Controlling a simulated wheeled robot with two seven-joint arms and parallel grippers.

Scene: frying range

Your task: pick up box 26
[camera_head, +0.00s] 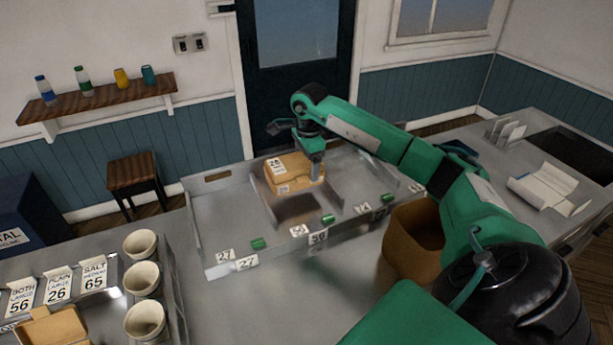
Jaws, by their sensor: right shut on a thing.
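My left gripper is not in view.
Number cards and green clips line the tray's front edge. Several white cups (144,281) and a card reading PLAIN 26 (58,287) stand at the lower left. A brown bin (405,248) stands right of the tray under my arm. The tray's left compartment is empty.

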